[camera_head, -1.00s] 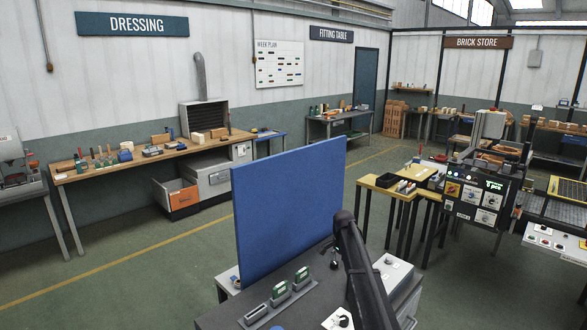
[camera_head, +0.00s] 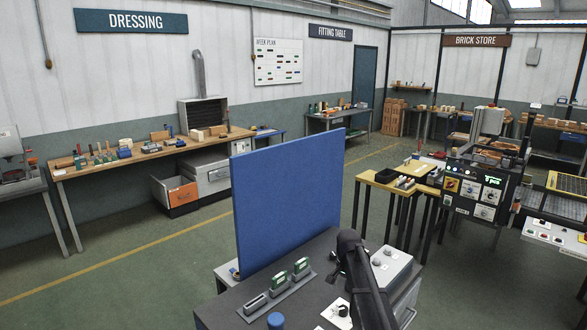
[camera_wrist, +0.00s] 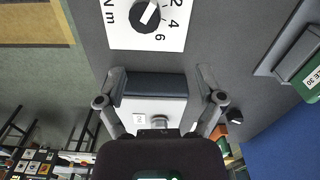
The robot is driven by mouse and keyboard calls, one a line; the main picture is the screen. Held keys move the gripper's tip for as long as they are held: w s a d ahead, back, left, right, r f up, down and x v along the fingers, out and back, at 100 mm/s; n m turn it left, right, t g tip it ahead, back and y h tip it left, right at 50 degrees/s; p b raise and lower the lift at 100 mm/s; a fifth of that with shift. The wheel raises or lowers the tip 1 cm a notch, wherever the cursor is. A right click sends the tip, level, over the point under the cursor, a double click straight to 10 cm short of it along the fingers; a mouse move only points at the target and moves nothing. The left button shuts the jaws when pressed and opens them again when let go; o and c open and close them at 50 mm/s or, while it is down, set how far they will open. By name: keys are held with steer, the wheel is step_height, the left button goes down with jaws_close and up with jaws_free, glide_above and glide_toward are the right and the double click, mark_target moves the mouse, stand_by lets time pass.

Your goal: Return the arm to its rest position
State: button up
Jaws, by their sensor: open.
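My gripper (camera_wrist: 161,76) shows in the wrist view with its two fingers spread apart and nothing held between them. It points down over the dark bench. A white box with a dark edge (camera_wrist: 152,106) lies in view below and between the fingers, with a gap I cannot judge. In the head view my dark arm (camera_head: 362,285) reaches over the bench top (camera_head: 225,312) at the lower middle. The gripper itself cannot be made out there.
A tall blue panel (camera_head: 288,195) stands along the bench's back. A grey rack with green-fronted units (camera_head: 279,290) lies before it. A white dial plate (camera_wrist: 146,22) is near the fingers. A blue cylinder (camera_head: 276,320) stands in front. Yellow-topped tables (camera_head: 380,182) are beyond.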

steer(key=s+f+n+b, duration=0.3)
steer(key=s+n, duration=0.1)
steer(key=s, duration=0.9)
steer(key=s+f+n+b, duration=0.3)
steer(key=s+f, duration=0.1)
steer(key=s, duration=0.9)
steer(key=shift+n, duration=0.4)
